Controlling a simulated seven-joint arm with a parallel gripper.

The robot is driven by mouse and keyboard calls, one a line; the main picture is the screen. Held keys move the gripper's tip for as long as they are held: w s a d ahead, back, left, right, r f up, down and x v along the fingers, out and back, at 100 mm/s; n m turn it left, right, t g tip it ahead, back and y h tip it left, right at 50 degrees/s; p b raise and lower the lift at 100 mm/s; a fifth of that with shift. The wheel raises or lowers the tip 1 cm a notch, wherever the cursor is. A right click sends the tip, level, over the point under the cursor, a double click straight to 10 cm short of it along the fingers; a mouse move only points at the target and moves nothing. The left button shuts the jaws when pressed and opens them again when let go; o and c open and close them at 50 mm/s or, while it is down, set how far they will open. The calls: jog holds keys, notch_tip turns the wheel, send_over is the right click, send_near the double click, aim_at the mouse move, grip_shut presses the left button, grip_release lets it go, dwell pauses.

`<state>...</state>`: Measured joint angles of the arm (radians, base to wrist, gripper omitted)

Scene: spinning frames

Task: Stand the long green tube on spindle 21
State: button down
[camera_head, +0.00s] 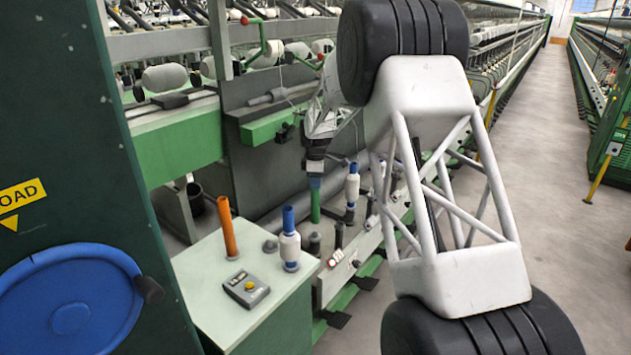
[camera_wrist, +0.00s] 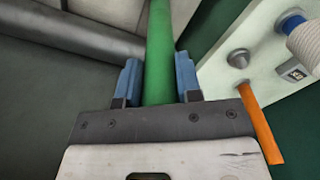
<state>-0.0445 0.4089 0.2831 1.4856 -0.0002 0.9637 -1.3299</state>
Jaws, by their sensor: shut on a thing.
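My gripper (camera_head: 315,168) is shut on the long green tube (camera_head: 315,206), which hangs upright below it beside the spindle rail. In the wrist view the green tube (camera_wrist: 165,45) runs between the blue finger pads of my gripper (camera_wrist: 158,78). In the head view the tube's lower end is above or behind a short dark post (camera_head: 314,244); I cannot tell whether they touch. A bare dark spindle (camera_head: 338,236) stands just right of it. Spindle numbers are too small to read, so I cannot tell which is spindle 21.
A pale green-topped table (camera_head: 210,285) holds an orange tube (camera_head: 227,228), a grey peg (camera_head: 270,246), a blue-topped bobbin (camera_head: 290,240) and a control box (camera_head: 246,289). Another blue-topped bobbin (camera_head: 352,185) stands on the rail. My arm covers much of the rail's right part.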

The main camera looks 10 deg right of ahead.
aim_at(316, 197)
jog(key=shift+f, duration=3.55)
jog(key=c, duration=0.7)
grip_release()
jog(key=shift+r, duration=0.1)
jog(key=shift+r, duration=3.8)
jog(key=shift+r, duration=0.1)
